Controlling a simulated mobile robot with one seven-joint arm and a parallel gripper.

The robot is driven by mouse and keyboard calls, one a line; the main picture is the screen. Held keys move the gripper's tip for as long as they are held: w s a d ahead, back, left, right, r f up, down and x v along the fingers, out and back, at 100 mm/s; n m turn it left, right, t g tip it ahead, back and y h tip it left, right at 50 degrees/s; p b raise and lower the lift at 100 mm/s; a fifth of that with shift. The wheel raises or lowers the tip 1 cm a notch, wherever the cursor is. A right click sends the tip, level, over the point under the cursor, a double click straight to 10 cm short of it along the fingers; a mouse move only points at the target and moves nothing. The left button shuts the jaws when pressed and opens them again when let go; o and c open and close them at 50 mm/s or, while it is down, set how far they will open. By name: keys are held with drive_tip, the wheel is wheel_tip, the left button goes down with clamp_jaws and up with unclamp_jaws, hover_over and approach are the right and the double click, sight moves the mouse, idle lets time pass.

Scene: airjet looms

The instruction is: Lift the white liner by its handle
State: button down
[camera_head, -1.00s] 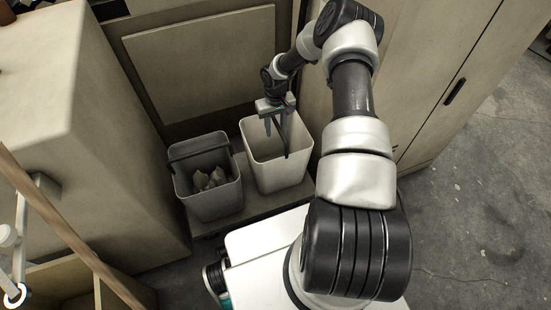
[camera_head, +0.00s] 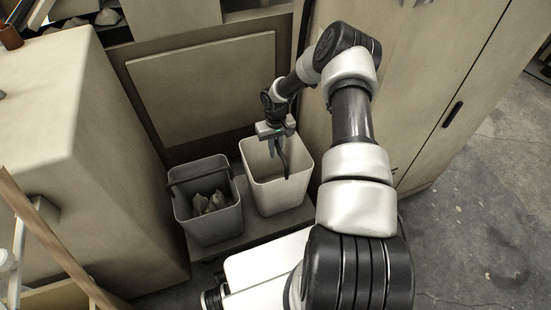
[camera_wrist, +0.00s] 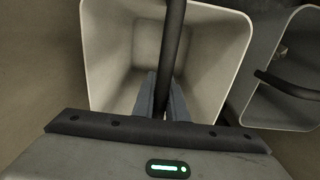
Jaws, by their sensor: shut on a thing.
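The white liner (camera_head: 282,187) is an open, empty-looking bin standing upright on a low shelf. It also fills the middle of the wrist view (camera_wrist: 110,60). Its dark handle (camera_head: 284,160) is a bar that runs across the opening; it shows in the wrist view (camera_wrist: 172,45) passing down between the fingers. My gripper (camera_head: 272,150) points down into the mouth of the liner. In the wrist view my gripper (camera_wrist: 161,95) has its two fingers close together on either side of the handle, shut on it.
A grey bin (camera_head: 210,225) with a dark handle and several pale lumps inside stands just left of the liner. Both are on a low shelf (camera_head: 262,228). A beige cabinet (camera_head: 100,170) is at left, a panel (camera_head: 205,90) behind, and a tall cabinet (camera_head: 430,60) at right.

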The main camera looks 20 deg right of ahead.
wheel_tip(320, 180, up, 11)
drive_tip(key=p, duration=0.3)
drive_tip(key=shift+f, duration=0.2)
wheel_tip(320, 180, up, 27)
drive_tip(key=p, duration=1.6)
drive_tip(key=shift+r, duration=0.15)
